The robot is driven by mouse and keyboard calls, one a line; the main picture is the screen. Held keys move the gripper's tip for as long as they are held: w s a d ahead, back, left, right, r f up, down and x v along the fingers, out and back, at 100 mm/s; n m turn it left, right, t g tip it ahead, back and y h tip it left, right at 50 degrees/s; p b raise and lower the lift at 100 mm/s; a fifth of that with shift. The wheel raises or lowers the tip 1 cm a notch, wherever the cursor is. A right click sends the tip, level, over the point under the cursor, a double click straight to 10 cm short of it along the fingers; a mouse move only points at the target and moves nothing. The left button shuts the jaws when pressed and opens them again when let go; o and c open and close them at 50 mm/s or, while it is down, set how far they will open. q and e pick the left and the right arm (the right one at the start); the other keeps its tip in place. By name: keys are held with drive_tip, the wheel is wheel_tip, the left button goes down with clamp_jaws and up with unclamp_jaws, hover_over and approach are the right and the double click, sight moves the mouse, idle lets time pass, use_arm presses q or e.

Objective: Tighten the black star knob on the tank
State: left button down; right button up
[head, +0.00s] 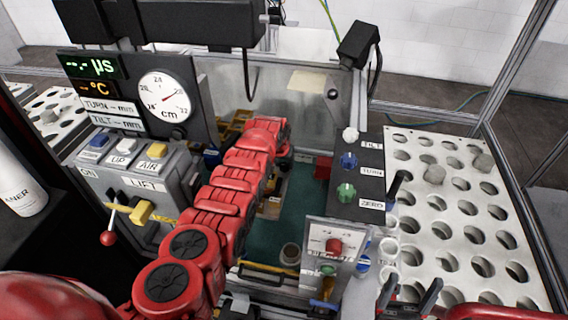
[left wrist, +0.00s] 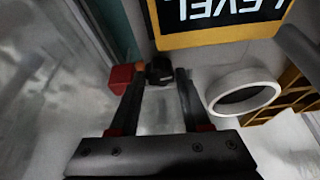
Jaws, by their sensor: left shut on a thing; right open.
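The black star knob (left wrist: 160,70) shows in the left wrist view as a small dark shape at the fingertips, its lobes hard to make out. My left gripper (left wrist: 158,80) is shut on it, one finger on each side. In the head view my red left arm reaches into the tank (head: 268,232), and its gripper and the knob are hidden behind the arm. My right gripper (head: 408,300) is open and empty at the bottom edge of the head view, by the front of the perforated rack.
A red block (left wrist: 122,78) sits just left of the knob. A yellow LEVEL sign (left wrist: 225,25) and a white ring (left wrist: 244,91) are close on the right. A panel with knobs (head: 347,190) and a white perforated rack (head: 450,262) stand right of the tank.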

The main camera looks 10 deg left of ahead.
use_arm(q)
drive_tip(key=shift+f+b, duration=0.2)
drive_tip(key=shift+b, duration=0.2)
drive_tip(key=shift+a+m+b, duration=0.1)
drive_tip(key=shift+m+b, duration=0.25)
drive_tip(key=shift+m, duration=0.15)
drive_tip(key=shift+r+h, duration=0.15)
drive_tip(key=shift+h, duration=0.15)
drive_tip(key=shift+c, duration=1.9)
unclamp_jaws()
drive_tip(key=shift+r, duration=0.2)
